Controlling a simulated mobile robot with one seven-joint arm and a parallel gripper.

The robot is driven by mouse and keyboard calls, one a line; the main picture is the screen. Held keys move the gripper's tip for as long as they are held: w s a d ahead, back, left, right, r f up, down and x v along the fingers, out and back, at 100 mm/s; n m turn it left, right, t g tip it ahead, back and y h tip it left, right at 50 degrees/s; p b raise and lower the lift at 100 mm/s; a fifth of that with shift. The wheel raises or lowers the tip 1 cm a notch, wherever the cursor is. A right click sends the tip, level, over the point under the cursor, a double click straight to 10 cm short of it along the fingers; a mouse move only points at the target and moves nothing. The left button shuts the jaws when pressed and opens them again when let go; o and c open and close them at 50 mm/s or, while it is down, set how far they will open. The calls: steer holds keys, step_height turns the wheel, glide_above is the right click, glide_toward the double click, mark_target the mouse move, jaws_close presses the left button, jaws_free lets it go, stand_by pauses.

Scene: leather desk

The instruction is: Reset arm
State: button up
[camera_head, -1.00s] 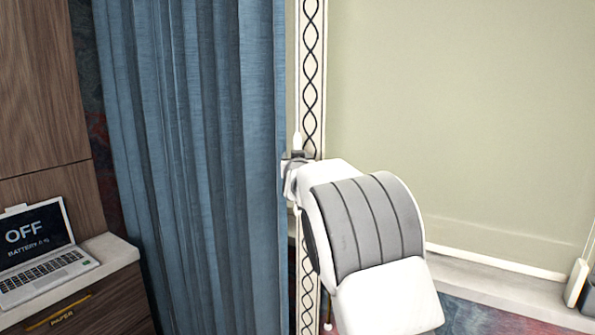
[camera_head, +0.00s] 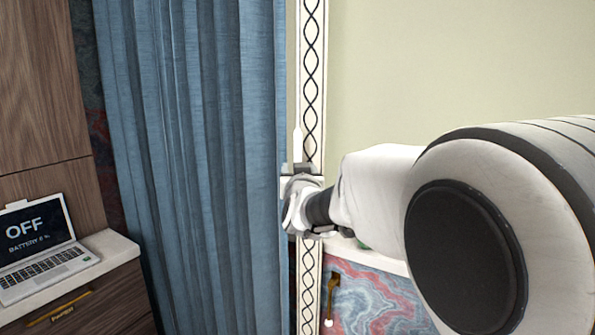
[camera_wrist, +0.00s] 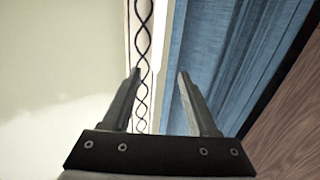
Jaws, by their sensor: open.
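My gripper (camera_wrist: 160,95) is open in the wrist view, with its two dark fingers apart and nothing between them. Behind the fingers are the patterned trim strip (camera_wrist: 142,50) and the blue curtain (camera_wrist: 205,45). In the head view my white arm reaches in from the right. The end of the arm is near the trim strip (camera_head: 312,90), just right of the curtain (camera_head: 200,130). The fingertips are hard to make out in that view.
A laptop (camera_head: 38,245) reading "OFF" stands on a white-topped cabinet (camera_head: 110,247) at the left. Wooden panels (camera_head: 40,90) rise behind it. A pale green wall (camera_head: 440,60) fills the right. A red and blue marbled surface (camera_head: 375,300) shows below my arm.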

steer(key=shift+s, duration=0.25)
steer(key=s+d+f+g+p, duration=0.2)
steer(key=s+d+g, duration=0.1)
steer(key=s, duration=0.9)
steer(key=s+d+f+g+p, duration=0.2)
steer(key=s+g, duration=0.3)
steer(key=s, duration=0.8)
steer(key=s+d+f+g+p, duration=0.3)
steer(key=s+d+g, duration=0.1)
steer(key=s, duration=0.9)
steer(key=shift+d+p, duration=0.4)
steer(key=shift+d, duration=0.2)
